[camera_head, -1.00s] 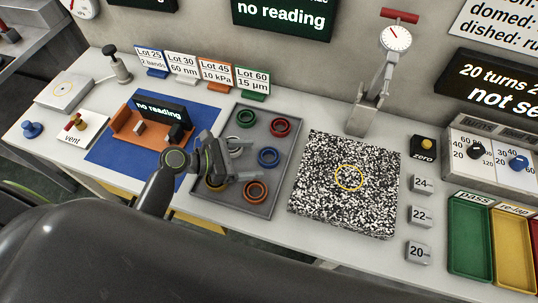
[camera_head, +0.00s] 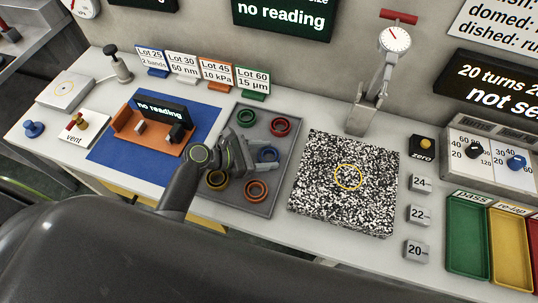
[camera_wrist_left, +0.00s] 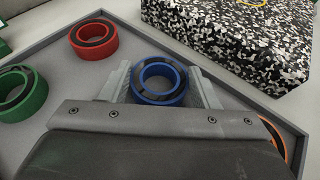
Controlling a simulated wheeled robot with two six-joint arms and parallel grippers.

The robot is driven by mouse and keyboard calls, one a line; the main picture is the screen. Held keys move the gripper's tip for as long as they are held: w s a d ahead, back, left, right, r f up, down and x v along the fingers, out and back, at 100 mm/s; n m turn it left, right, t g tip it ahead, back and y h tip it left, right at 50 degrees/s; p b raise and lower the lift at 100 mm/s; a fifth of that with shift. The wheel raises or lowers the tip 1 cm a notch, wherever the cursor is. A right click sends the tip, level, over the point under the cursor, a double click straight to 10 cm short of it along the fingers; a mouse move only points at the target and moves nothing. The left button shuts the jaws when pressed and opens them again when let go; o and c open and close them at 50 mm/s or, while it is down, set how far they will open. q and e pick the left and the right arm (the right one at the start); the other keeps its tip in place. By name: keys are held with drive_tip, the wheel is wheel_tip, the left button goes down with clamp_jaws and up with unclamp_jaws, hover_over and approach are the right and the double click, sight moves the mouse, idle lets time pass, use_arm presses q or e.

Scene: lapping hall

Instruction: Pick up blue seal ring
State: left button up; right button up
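The blue seal ring (camera_head: 268,154) lies in the grey tray (camera_head: 258,205), in its right column between the red and orange rings. My left gripper (camera_head: 264,159) is at it, coming from the left. In the left wrist view the blue ring (camera_wrist_left: 159,98) sits between the two open fingers (camera_wrist_left: 160,80), one on each side. I cannot tell whether either finger touches it. The ring's near side is close to the gripper body. My right gripper is not in view.
The tray also holds a green ring (camera_head: 246,117), a red ring (camera_head: 280,126), an orange ring (camera_head: 256,190) and a yellow ring (camera_head: 216,179). A speckled granite block (camera_head: 330,205) stands right of the tray. An orange fixture (camera_head: 148,140) sits on a blue mat left of it.

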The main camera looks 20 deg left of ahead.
use_arm(q)
drive_tip(key=shift+c, duration=1.2)
drive_tip(key=shift+r, duration=0.1)
drive_tip(key=shift+t, duration=0.3)
drive_tip(key=s+a+r, duration=0.1)
drive_tip(key=a+r, duration=0.1)
drive_tip(key=r, duration=0.5)
drive_tip(key=s+a+r, duration=0.2)
drive_tip(key=r, duration=0.6)
drive_tip(key=s+a+r+p, duration=0.1)
drive_tip(key=s+a+r, duration=0.1)
drive_tip(key=r, duration=0.5)
drive_tip(key=shift+a+r, duration=0.25)
drive_tip(key=shift+d, duration=0.1)
